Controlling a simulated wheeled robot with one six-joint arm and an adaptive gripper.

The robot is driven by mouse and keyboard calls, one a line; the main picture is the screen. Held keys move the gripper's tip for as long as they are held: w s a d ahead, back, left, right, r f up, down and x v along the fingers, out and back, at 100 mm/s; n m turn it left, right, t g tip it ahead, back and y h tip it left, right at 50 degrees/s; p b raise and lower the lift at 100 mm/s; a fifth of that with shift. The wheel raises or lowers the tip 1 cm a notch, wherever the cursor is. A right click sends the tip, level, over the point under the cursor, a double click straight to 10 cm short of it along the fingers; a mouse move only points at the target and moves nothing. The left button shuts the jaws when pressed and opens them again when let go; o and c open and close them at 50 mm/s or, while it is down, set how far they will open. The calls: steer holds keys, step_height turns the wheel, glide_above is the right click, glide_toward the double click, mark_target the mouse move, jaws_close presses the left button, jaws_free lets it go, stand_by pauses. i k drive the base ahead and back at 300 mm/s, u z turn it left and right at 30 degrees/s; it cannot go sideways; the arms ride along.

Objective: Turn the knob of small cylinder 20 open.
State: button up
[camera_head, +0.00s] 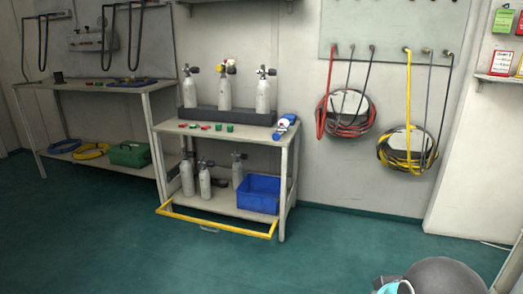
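Three pale cylinders stand upright in a dark rack on the small bench's top: a left one (190,88), a middle one (224,90) with a yellow part on its valve, and a right one (263,93). Their valves have dark knobs at the top. Three more cylinders stand on the lower shelf: one at the left (187,177), one beside it (205,184) and one further back (237,171). No number is readable, so I cannot tell which is small cylinder 20. I cannot tell any knob's setting. My gripper is not in view; only part of my arm shows at the bottom right.
The small bench (165,130) has a yellow bar (215,226) low along its front. A blue crate (258,194) sits on its lower shelf. Small red and green pieces lie on top. A longer bench (100,90) stands at the left. The green floor (330,250) in front is clear.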

mark_target(230, 71)
steer(key=u, duration=0.3)
steer(key=i, duration=1.15)
steer(key=u, duration=1.05)
steer(key=i, duration=1.4)
steer(key=z, duration=0.25)
